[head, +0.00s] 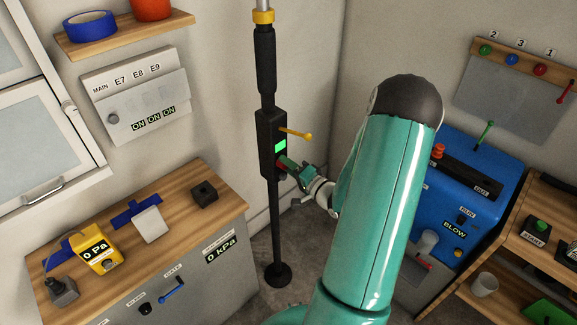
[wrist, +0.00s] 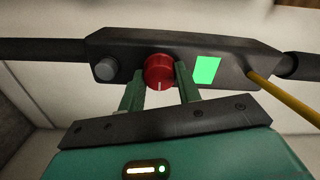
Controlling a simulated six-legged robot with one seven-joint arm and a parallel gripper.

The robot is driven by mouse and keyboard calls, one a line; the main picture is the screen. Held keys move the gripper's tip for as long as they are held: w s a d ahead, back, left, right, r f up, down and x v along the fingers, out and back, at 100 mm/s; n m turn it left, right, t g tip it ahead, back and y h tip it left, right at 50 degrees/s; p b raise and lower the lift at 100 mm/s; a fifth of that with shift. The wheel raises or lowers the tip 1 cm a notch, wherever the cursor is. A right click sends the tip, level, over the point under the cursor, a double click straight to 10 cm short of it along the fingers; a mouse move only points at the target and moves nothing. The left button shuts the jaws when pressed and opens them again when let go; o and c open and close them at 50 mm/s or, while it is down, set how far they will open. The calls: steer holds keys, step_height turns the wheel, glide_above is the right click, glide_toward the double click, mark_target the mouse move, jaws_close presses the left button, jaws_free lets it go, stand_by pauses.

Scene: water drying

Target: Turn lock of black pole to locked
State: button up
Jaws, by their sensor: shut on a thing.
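The black pole (head: 265,62) stands upright near the room's corner, with a black box (head: 267,128) at mid-height. The box has a lit green panel (head: 280,147) and a yellow lever (head: 296,133) pointing right. In the wrist view the box carries a red knob (wrist: 158,70) with a white mark, a grey button (wrist: 105,70), the green panel (wrist: 206,70) and the yellow lever (wrist: 285,99). My gripper (wrist: 161,78) has its two green fingers on either side of the red knob, shut on it. In the head view my gripper (head: 286,165) is at the box's front, partly covering the knob.
A wooden-topped counter (head: 200,240) with a yellow gauge (head: 98,251) stands at left. A wall panel (head: 135,95) hangs above it. A blue machine (head: 455,190) and a wooden shelf (head: 545,200) stand at right. The pole's round base (head: 278,273) rests on the floor.

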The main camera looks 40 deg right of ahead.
stand_by(0.4)
steer(key=o, duration=1)
steer(key=shift+c, duration=0.2)
steer(key=s, duration=1.4)
steer(key=shift+d, duration=0.2)
